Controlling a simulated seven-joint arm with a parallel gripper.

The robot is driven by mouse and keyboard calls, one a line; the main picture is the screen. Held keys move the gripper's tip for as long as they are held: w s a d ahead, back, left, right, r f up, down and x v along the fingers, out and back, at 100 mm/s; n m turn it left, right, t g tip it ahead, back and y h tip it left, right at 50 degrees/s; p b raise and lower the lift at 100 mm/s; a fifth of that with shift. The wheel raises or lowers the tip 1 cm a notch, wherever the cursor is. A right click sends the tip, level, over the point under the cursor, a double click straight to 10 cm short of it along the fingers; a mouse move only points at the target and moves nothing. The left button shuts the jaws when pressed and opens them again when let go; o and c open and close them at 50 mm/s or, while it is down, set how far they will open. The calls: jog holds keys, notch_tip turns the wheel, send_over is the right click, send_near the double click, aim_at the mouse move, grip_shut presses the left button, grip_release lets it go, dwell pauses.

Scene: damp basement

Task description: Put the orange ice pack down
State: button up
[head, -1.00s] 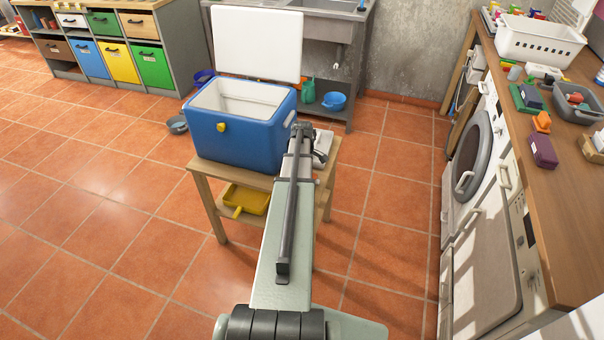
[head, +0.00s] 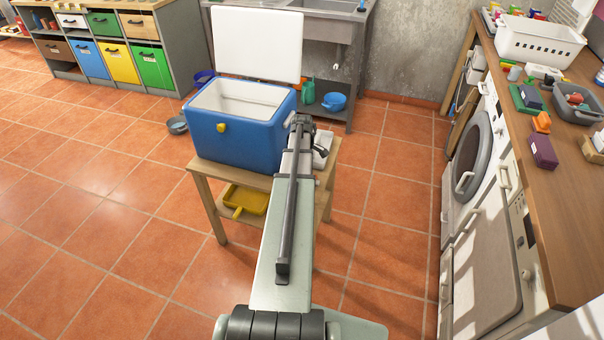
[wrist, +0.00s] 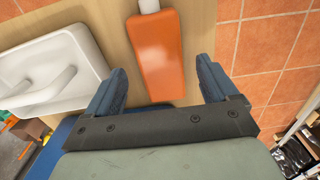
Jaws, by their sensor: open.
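In the wrist view the orange ice pack (wrist: 158,55) lies flat on the wooden top of a small table (wrist: 203,28). My gripper (wrist: 162,66) is open, with one dark blue finger on each side of the pack's near part. Gaps show between the pack and both fingers, and nothing is held. How high the fingers are above the tabletop is hard to tell. In the head view my arm hides the ice pack and most of the gripper. A blue cooler (head: 236,137) with its lid (head: 258,44) raised stands on the same table, left of my arm.
A white tray-like thing with a handle (wrist: 85,62) lies left of the pack, and a white piece (wrist: 149,5) touches or nears its far end. A yellow tray (head: 247,200) sits on the lower shelf. A crowded counter (head: 575,190) stands right; tiled floor lies between.

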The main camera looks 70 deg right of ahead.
notch_tip(320, 180, up, 9)
jog(key=shift+r, duration=0.15)
dwell(0.4)
